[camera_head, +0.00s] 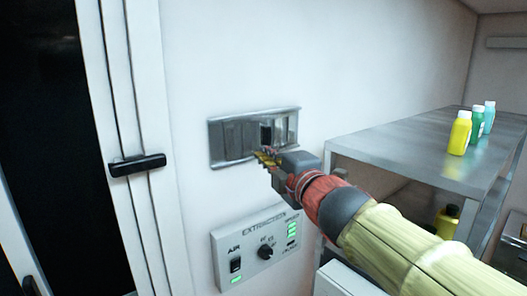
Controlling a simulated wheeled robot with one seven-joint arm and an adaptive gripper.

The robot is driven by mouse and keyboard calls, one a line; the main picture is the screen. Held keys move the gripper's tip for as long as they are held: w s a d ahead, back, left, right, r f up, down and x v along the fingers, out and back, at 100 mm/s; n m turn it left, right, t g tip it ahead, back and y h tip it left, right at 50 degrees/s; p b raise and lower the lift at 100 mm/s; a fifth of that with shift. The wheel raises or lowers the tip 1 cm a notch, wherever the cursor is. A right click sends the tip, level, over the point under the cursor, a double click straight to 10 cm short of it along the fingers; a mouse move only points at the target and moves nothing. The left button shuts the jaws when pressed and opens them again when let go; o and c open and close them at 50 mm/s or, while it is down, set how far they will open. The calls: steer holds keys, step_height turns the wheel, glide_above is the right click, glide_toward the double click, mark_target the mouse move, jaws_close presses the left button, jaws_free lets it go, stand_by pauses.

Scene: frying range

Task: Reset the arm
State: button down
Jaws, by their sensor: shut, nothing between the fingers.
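My arm (400,243) reaches in from the lower right, with a yellow sleeve and red and dark grey wrist parts. My gripper (262,157) is shut and empty. Its fingertips are in front of the lower middle of a metallic switch plate (232,139) on the white wall. Whether they touch the plate I cannot tell. The gripper hides part of the plate's lower edge.
Below is a white extraction panel (228,246) with a switch, a knob and green lights. A metal shelf (400,150) at right carries several bottles, including a yellow one (460,133). At left is a white frame with a black handle (137,165).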

steer(key=s+d+f+m+g+h+b, duration=0.1)
steer(key=s+d+f+m+g+h, duration=0.1)
steer(key=d+f+m, duration=0.35)
steer(key=s+d+f+m+g+h+b, duration=0.1)
steer(key=d+f+m+h, duration=0.15)
steer(key=f, duration=0.55)
steer(key=s+d+f+m+g+h+b, duration=0.1)
steer(key=s+d+f+m+g+h, duration=0.1)
steer(key=d+f+m, duration=0.3)
steer(key=s+f+m+g+b, duration=0.2)
steer(key=s+f+b, duration=0.5)
steer(key=f, duration=0.6)
steer(key=s+f+m+g+b, duration=0.2)
steer(key=s+f+m+b, duration=0.2)
steer(key=s+f+b, duration=0.3)
steer(key=s+d+f+m+g+b, duration=0.1)
steer(key=s+f+b, duration=0.7)
steer(key=f, duration=1)
steer(key=s+m+g, duration=0.1)
steer(key=s+m, duration=0.1)
steer(key=shift+s+f, duration=0.35)
steer(key=c, duration=2.6)
jaws_free()
